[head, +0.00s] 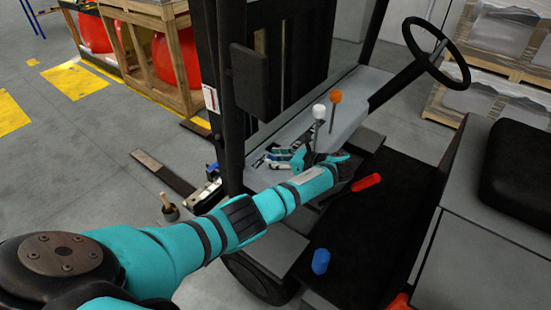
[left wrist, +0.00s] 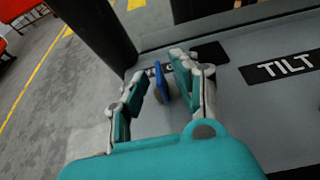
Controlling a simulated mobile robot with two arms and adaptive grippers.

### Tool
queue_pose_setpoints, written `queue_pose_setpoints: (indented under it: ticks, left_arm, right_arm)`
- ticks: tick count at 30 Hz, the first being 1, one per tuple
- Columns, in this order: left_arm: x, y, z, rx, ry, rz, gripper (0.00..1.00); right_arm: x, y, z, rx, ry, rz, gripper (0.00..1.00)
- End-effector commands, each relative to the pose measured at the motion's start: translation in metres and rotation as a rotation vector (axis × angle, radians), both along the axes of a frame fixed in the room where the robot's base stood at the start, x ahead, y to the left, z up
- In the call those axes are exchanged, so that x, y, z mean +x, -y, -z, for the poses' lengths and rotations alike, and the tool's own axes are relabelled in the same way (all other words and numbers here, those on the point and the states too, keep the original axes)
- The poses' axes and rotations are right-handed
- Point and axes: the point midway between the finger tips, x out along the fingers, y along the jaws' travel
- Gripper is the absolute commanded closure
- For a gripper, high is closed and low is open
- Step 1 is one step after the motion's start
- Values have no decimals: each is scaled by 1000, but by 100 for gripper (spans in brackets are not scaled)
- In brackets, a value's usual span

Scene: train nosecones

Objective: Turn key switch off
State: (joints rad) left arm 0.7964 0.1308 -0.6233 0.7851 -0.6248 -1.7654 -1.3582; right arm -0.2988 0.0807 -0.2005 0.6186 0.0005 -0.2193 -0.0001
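The blue key (left wrist: 160,82) stands in its round switch (left wrist: 165,97) on the forklift's grey dash panel in the left wrist view. My left gripper (left wrist: 160,74) is open, with one finger on each side of the key and a visible gap on the left. The right finger is close to the key; I cannot tell if it touches. In the head view my left gripper (head: 282,157) reaches onto the dash (head: 262,176) beside the levers, and I cannot make out the key there. My right gripper is not in view.
A white-knobbed lever (head: 319,111) and an orange-knobbed lever (head: 335,97) rise close to my left gripper. A steering wheel (head: 436,43) is at upper right. A red handle (head: 367,183) and a blue cylinder (head: 320,261) are lower. The TILT label (left wrist: 285,66) lies right of the key.

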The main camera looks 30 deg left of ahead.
Motion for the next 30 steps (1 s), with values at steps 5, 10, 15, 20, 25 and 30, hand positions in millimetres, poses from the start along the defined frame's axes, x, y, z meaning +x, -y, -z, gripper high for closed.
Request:
queue_pose_setpoints:
  ticks: [5,10,15,20,25,30]
  left_arm:
    - [-1,28,-11,-3,4,5,71]
    - [-3,63,-26,-2,3,4,71]
    - [-5,90,-38,-2,2,2,71]
    - [-6,103,-43,0,1,2,71]
    - [-6,107,-45,1,1,1,71]
    - [-6,106,-45,1,1,1,71]
  right_arm:
    - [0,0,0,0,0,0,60]
    - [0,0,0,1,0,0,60]
    - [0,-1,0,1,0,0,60]
    - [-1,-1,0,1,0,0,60]
    - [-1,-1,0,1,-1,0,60]
    - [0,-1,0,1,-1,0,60]
